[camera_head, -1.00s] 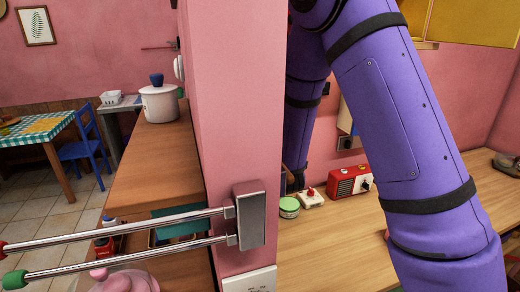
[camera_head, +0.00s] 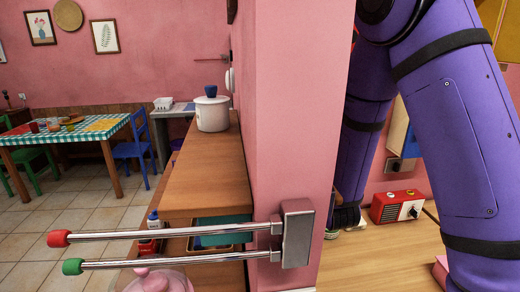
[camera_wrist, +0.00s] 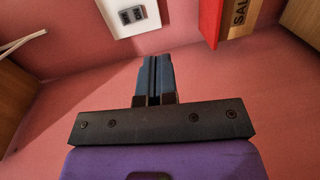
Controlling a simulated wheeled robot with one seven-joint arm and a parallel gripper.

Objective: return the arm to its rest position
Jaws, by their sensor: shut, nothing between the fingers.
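My purple arm (camera_head: 445,120) fills the right side of the head view, bent in front of the wooden counter. My gripper (camera_wrist: 155,62) shows in the wrist view with its two dark fingers together and nothing between them. The fingers point at a pink wall (camera_wrist: 85,105) below a white socket plate (camera_wrist: 128,14). In the head view the gripper is not clearly made out.
A pink pillar (camera_head: 297,120) stands close beside my arm, with a metal rail bracket (camera_head: 297,233) on it. A white pot (camera_head: 212,113) stands on the wooden shelf (camera_head: 205,185) to the left. A red radio (camera_head: 397,206) sits on the counter (camera_head: 380,255).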

